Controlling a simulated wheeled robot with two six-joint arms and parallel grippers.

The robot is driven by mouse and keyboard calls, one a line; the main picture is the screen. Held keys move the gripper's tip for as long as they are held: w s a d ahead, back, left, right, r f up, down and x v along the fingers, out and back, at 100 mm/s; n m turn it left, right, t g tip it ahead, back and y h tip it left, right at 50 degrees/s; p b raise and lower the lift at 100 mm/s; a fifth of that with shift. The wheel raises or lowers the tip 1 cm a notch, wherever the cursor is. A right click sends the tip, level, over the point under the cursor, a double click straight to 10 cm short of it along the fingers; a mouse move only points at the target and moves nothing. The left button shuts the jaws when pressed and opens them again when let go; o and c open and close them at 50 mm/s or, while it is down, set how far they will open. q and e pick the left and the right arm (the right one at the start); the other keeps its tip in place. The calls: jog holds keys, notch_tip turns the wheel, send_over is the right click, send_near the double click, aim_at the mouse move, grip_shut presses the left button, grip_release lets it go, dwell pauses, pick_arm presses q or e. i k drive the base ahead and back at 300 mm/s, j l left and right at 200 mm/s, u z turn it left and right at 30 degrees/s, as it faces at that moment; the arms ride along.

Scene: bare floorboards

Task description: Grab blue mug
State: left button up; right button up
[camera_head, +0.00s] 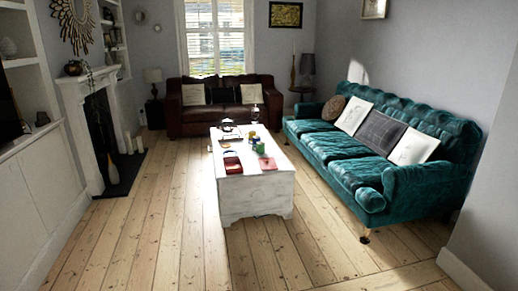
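No blue mug can be made out for certain. Several small items stand on the white chest table (258,190) in the middle of the room, too small to tell apart well. Among them are a flat red item (232,163) near the left edge and a small green item (260,147). Neither of my grippers is in view.
A teal sofa (345,172) stands right of the table, and a brown leather sofa (195,118) stands behind it. A white fireplace (82,120) is at the left. Bare floorboards (150,230) lie clear in front and to the left of the table.

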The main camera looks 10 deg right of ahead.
aim_at(255, 142)
jog(key=i+l+z, duration=0.35)
jog(key=i, duration=0.7)
jog(key=i+l+z, duration=0.1)
jog(key=i+z, duration=0.3)
jog(key=i, duration=0.7)
